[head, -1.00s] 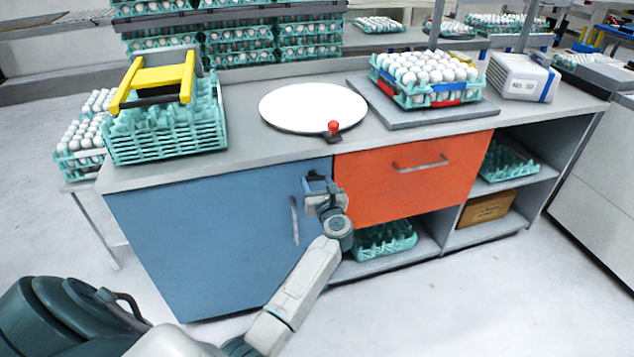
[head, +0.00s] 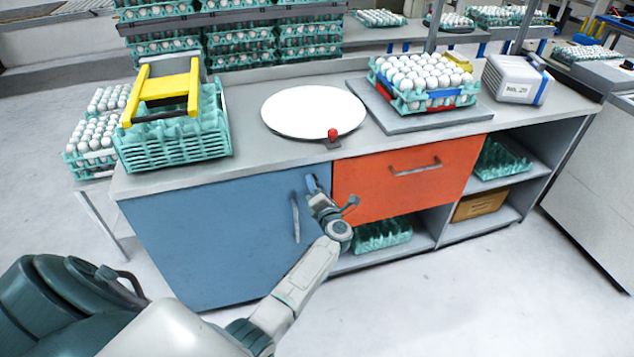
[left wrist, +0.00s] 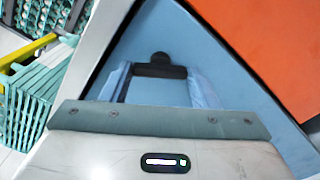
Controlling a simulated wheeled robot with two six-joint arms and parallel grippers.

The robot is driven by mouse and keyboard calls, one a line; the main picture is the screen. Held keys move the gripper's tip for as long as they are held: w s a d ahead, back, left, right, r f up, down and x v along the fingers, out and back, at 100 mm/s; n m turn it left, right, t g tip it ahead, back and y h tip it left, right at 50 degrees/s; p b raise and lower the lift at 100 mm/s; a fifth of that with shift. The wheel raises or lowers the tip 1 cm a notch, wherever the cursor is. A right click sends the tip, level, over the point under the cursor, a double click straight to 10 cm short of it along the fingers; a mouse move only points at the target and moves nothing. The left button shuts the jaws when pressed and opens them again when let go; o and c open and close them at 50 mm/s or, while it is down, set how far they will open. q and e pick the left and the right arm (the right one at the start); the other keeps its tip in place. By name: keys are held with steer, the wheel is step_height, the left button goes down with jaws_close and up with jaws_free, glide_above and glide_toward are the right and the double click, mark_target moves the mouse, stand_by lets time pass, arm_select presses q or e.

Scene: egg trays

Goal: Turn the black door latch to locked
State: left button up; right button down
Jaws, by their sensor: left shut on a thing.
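The blue door (head: 215,235) of the counter is closed. The black latch (left wrist: 160,68) is near its upper right corner, a short dark bar with a round end. In the left wrist view it spans between my two finger pads. My left gripper (head: 314,188) is shut on the latch, and in the left wrist view the gripper (left wrist: 160,86) is tilted against the door's edges. In the head view the gripper hides most of the latch, so its exact angle is hard to tell there. My right gripper is not in view.
A vertical handle (head: 296,218) is on the door, below and left of the latch. An orange drawer (head: 400,188) adjoins on the right. Above are a white round plate (head: 313,111), a red-knobbed lever (head: 332,136) and a teal crate (head: 175,145). The floor in front is clear.

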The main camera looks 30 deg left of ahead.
arm_select(q)
steer(key=m+p, duration=0.4)
steer(key=m, duration=0.2)
steer(key=shift+m+p, duration=0.3)
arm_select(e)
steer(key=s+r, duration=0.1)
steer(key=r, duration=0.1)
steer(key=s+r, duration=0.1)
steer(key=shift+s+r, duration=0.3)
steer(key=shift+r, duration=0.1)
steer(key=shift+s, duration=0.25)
arm_select(q)
steer(key=o, duration=1)
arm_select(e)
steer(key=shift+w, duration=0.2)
